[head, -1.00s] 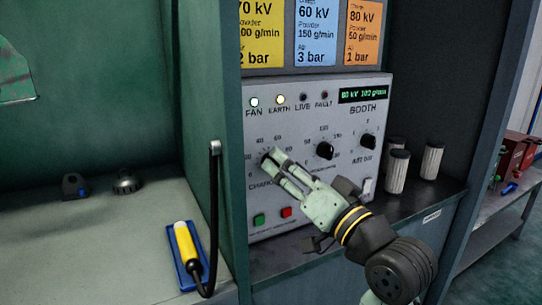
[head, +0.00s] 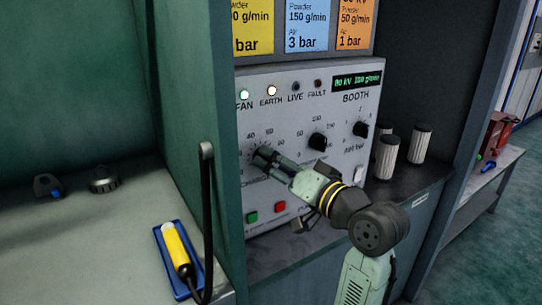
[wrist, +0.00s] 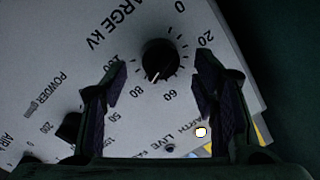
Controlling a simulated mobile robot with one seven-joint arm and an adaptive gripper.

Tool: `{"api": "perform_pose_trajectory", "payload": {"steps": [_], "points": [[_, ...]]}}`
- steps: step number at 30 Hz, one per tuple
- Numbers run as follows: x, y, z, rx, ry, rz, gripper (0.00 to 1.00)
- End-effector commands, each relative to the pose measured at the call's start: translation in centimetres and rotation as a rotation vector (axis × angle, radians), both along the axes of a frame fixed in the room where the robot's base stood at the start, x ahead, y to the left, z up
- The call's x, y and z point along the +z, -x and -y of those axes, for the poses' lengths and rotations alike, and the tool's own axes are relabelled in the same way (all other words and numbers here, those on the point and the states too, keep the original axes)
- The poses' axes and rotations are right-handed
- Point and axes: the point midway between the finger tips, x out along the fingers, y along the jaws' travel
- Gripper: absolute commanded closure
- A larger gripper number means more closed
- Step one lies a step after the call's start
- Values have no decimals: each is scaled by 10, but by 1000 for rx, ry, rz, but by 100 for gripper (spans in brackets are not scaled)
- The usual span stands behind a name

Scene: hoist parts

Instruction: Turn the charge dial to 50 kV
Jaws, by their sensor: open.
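The charge dial (wrist: 160,60) is a round black knob on a pale grey panel. In the wrist view its white pointer aims between 60 and 80, nearer 80. My gripper (wrist: 161,82) is open, with one finger on each side of the dial; I cannot tell whether either touches it. The green display (head: 357,81) seems to read 80 kV, with small blurred text.
The powder dial (head: 318,142) and air dial (head: 361,129) sit to the right on the panel. A green button (head: 252,218) and red button (head: 280,208) are below. A black cable (head: 207,220) hangs at the left, beside a yellow-handled tool (head: 178,252). Grey cylinders (head: 387,157) stand right.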

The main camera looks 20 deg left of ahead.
Motion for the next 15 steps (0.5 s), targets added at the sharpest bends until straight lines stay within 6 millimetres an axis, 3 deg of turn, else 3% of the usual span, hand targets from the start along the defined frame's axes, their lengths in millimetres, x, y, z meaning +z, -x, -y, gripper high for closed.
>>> {"api": "perform_pose_trajectory", "payload": {"steps": [6, 15], "points": [[0, -11, -17, 1, -1, -1, 46], [0, -12, -19, -1, -1, 2, 46]]}}
